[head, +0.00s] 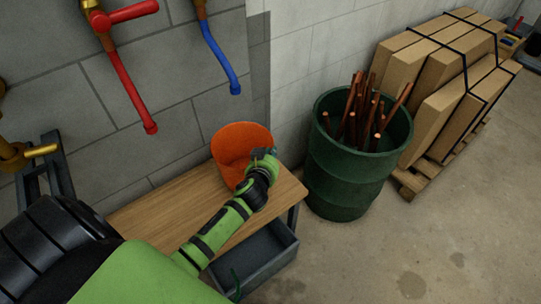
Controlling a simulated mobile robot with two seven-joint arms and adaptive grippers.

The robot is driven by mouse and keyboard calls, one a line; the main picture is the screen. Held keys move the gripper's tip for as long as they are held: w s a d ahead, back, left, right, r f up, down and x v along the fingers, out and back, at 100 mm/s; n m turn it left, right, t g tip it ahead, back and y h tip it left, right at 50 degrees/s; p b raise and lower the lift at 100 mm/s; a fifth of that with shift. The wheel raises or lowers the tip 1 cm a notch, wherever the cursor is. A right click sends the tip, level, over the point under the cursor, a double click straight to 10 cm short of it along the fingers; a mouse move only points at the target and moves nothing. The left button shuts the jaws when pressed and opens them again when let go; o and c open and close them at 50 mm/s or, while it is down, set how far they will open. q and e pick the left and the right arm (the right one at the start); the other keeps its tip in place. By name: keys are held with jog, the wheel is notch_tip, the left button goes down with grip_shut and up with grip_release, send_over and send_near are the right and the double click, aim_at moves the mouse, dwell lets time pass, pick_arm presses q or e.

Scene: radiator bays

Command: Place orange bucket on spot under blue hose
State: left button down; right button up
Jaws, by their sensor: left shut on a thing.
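The orange bucket (232,143) is at the right end of a wooden bench top (160,214), near the wall. The blue hose (219,60) hangs from a brass tap at the top, and its lower end is above the bucket in the picture. My left gripper (263,154) is shut on the bucket's right rim, its arm reaching over the bench from the lower left. Whether the bucket's base touches the bench is hard to tell, since the gripper and arm partly hide it. The spot under the hose is not visible. My right gripper is out of view.
A red hose (133,92) with a red-handled tap hangs left of the blue one. A green barrel (345,180) of copper pipes stands right of the bench. Strapped cardboard boxes (425,80) lie on a pallet behind it. A grey bin (284,248) is under the bench. Floor is clear at lower right.

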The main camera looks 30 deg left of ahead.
pick_arm(q)
jog(key=shift+f, duration=0.35)
jog(key=c, duration=1.4)
grip_release()
jog(key=v, duration=1.2)
jog(key=shift+a, duration=0.1)
